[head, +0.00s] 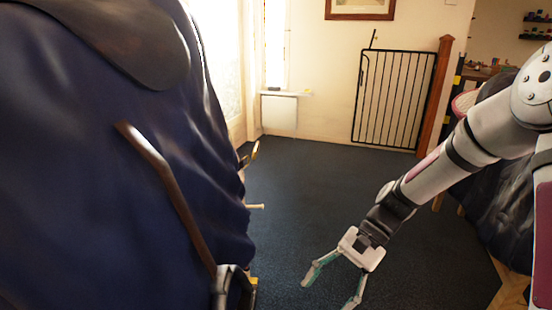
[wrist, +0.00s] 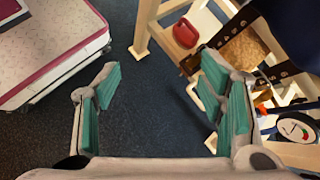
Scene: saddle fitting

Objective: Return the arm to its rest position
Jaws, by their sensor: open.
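My gripper (head: 334,287) hangs low over the dark floor in the head view, on the white and grey arm that comes in from the right. Its two fingers with green pads are spread wide in the wrist view (wrist: 165,100), with only floor between them. It holds nothing and touches nothing that I can see. A dark saddle part (head: 150,80) on a blue-draped form (head: 80,190) fills the left of the head view. A brown strap (head: 170,195) runs down it to a metal piece (head: 232,287) at the bottom edge.
Dark floor (head: 300,190) is open between the draped form and my arm. A black metal gate (head: 393,97) stands at the back wall. In the wrist view, a wooden frame (wrist: 200,25) with a red object (wrist: 186,33) and a round dial (wrist: 295,130) stand at the right.

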